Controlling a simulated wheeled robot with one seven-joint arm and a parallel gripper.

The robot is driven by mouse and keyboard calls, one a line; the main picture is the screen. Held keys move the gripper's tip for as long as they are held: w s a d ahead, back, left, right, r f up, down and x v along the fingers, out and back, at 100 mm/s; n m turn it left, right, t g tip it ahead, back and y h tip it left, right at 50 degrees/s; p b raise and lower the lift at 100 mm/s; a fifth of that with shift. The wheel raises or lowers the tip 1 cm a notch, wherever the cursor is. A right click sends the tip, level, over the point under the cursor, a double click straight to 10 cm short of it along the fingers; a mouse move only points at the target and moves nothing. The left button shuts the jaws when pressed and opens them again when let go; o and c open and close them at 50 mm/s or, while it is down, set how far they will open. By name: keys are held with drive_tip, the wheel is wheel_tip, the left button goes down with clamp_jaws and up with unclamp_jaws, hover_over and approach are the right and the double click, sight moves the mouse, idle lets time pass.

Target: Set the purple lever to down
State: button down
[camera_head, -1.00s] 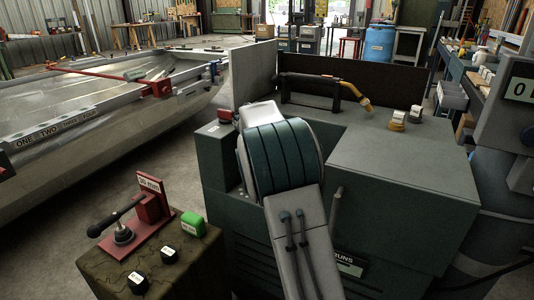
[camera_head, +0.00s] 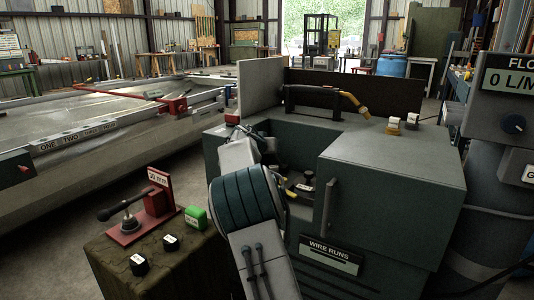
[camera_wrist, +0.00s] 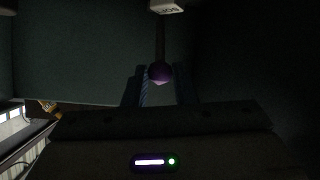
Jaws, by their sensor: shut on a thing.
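The purple lever's round knob (camera_wrist: 160,75) shows in the wrist view, at the end of a thin dark shaft that runs straight up the picture. My gripper (camera_wrist: 160,84) is shut on the knob, with a blue-striped finger on each side of it. A white label (camera_wrist: 167,6) sits at the top, near the shaft's far end. In the head view my arm reaches into the recess of the green cabinet (camera_head: 390,175), and the lever and fingertips cannot be made out there.
A welding torch (camera_head: 350,103) lies on a rack at the cabinet's back, with small tagged knobs (camera_head: 393,126) to its right. A cloth-covered stand (camera_head: 135,280) with a black-handled lever (camera_head: 122,206) and tagged buttons is at left.

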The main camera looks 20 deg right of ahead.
drive_tip(key=shift+f, duration=0.15)
drive_tip(key=c, duration=1.2)
unclamp_jaws()
drive_tip(key=p+v, duration=0.1)
drive_tip(key=v, duration=1.3)
